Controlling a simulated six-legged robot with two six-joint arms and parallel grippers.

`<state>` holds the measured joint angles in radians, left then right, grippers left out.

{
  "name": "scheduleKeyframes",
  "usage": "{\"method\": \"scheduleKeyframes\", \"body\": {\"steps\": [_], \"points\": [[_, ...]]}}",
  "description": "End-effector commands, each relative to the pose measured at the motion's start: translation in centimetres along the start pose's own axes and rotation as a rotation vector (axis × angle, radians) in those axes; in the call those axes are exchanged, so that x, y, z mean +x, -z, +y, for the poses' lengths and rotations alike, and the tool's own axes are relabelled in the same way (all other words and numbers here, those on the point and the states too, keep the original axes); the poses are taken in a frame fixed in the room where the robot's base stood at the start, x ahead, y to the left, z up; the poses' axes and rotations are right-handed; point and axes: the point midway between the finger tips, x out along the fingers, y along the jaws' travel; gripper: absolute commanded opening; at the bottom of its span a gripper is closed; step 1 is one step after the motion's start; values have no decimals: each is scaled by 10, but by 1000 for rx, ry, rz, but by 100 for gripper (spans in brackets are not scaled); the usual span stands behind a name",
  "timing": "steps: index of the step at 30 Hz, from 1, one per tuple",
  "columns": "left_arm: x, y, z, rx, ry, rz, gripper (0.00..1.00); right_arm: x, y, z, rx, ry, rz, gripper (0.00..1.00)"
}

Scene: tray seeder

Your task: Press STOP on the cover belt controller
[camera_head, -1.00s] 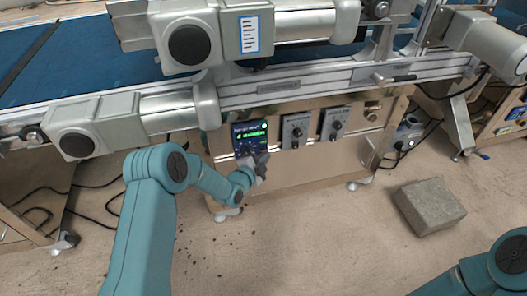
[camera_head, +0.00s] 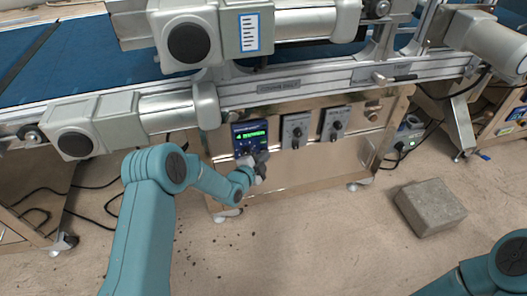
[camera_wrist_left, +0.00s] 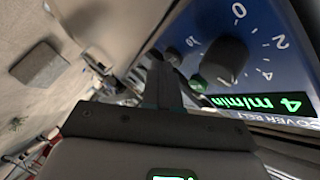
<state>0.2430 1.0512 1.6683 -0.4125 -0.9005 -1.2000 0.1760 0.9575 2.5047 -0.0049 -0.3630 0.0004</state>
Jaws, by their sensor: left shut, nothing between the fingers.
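The cover belt controller (camera_head: 238,130) is a small blue panel with a lit green display on the front of the conveyor frame. In the left wrist view it fills the upper right, with the label COVER BELT, a green display (camera_wrist_left: 262,104) reading 4 m/min, a black knob (camera_wrist_left: 226,60) with a number scale and a green button (camera_wrist_left: 197,83). My left gripper (camera_head: 259,168) is shut and empty, at the panel's lower edge. Its dark fingers (camera_wrist_left: 163,80) show close beside the green button; I cannot tell whether they touch the panel. No STOP button shows clearly. My right gripper is out of view.
Two grey knob boxes (camera_head: 295,130) (camera_head: 335,123) sit right of the controller. Conveyor rollers and motors (camera_head: 190,40) overhang above. A grey block (camera_head: 430,207) lies on the floor at right. Floor below the cabinet is mostly clear.

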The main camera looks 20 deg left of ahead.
Motion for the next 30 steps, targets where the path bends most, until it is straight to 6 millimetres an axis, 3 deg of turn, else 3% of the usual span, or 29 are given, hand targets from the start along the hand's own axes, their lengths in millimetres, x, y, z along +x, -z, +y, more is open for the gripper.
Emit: {"method": "scheduleKeyframes", "body": {"steps": [17,30], "points": [[-10,7,7,0,0,0,0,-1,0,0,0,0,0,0],[-38,28,28,-1,-1,1,0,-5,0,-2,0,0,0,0]]}}
